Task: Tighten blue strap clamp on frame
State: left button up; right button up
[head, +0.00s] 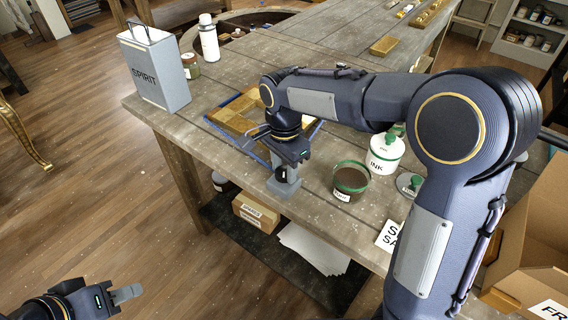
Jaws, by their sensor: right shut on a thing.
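The wooden frame (236,114) lies flat on the grey workbench, with the blue strap clamp (243,146) running around its edge. My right arm reaches over the bench from the right and hides part of the frame. My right gripper (284,183) points down at the frame's near right corner, by the bench's front edge. It is shut on the blue strap clamp; the gripped part is mostly hidden behind the jaws. My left gripper (126,293) is low at the bottom left, above the floor and away from the bench; its jaw opening is not clear.
A SPIRIT can (155,70) and a white bottle (208,38) stand left of the frame. A green-rimmed pot (351,181) and INK container (385,153) stand to the right. A cardboard box (535,235) is at far right. Boxes and paper (313,249) lie under the bench.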

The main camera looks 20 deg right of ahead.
aim_at(284, 171)
jog(key=shift+m, duration=0.4)
jog(key=o, duration=1)
jog(key=shift+r, duration=0.15)
notch_tip(284, 171, up, 8)
jog(key=shift+f, duration=0.2)
